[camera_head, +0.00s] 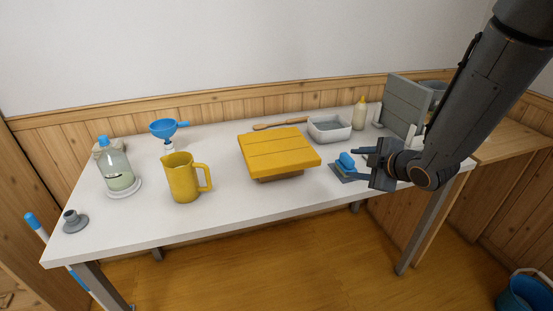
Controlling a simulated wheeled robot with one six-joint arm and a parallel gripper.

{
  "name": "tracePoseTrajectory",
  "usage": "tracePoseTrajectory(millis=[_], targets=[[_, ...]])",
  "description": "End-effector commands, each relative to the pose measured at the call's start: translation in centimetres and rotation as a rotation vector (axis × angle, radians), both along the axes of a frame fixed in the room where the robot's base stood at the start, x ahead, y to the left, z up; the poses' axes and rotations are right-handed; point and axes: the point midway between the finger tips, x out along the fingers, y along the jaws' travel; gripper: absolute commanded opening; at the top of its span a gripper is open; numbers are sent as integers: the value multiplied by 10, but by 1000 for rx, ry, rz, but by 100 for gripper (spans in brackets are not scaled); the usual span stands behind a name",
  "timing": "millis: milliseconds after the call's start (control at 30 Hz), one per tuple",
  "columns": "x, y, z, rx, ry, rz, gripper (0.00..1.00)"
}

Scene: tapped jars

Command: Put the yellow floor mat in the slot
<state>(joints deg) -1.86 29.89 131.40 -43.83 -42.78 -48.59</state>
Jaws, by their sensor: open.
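The yellow floor mat (278,148) looks like a thick slatted board. It lies flat in the middle of the white table, raised on a smaller brown block (279,178) that shows under its front edge. My gripper (360,164) is open, to the right of the mat and apart from it, with its fingers pointing left. A grey panel (402,106) stands upright at the table's back right, with white pieces by its lower edge that may be a rack. I cannot make out a clear empty slot; my arm hides part of that area.
A blue item (346,160) on a dark pad (346,173) lies close by my gripper. Behind are a white basin (329,129), a wooden-handled tool (280,124) and a bottle (359,114). A yellow jug (182,179), blue funnel (164,130) and glass jar (117,168) stand left.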

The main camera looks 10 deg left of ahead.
Motion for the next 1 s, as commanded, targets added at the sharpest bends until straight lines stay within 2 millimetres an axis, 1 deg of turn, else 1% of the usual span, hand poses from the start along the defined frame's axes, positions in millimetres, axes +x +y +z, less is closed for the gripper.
tracePoseTrajectory(millis=[33,100,200,300,400,500,567,800,933,1000], targets=[[4,26,-18,4,-87,136,44],[1,58,-25,20,-222,313,44],[-12,91,-31,64,-385,504,44],[-28,112,-34,116,-515,635,44],[-42,123,-34,164,-612,721,44],[-52,129,-34,198,-671,767,44],[-55,132,-33,210,-691,784,44],[-52,155,-31,216,-703,793,44],[-50,162,-30,215,-702,791,44],[-48,170,-30,216,-701,792,44]])
